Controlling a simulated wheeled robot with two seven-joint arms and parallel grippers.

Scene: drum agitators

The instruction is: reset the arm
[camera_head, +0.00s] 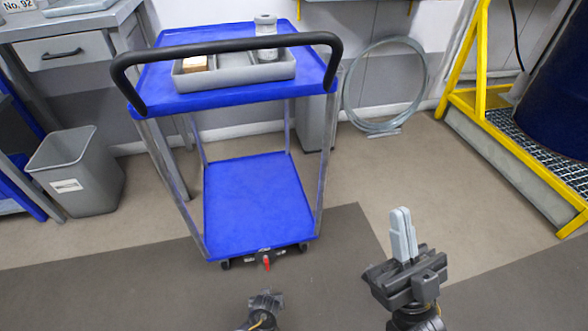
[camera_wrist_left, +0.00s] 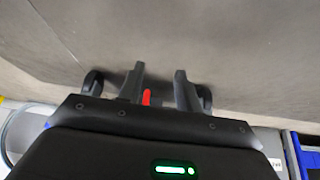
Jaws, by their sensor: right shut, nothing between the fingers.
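My right gripper (camera_head: 402,212) is in the lower right of the head view, pointing up. Its two pale grey fingers are together with nothing between them. My left gripper (camera_head: 265,296) shows only in part at the bottom edge, in front of the cart. In the left wrist view, its two dark fingers (camera_wrist_left: 160,86) stand apart. The cart's red lever (camera_wrist_left: 147,97) appears between them in that picture, with no sign of a grip on it. Neither gripper holds anything.
A blue cart (camera_head: 255,205) with a black handle (camera_head: 230,42) stands ahead. A grey bin (camera_head: 78,175) is left. Yellow framing (camera_head: 480,60) and a blue drum (camera_head: 555,90) are right. Floor around my right gripper is clear.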

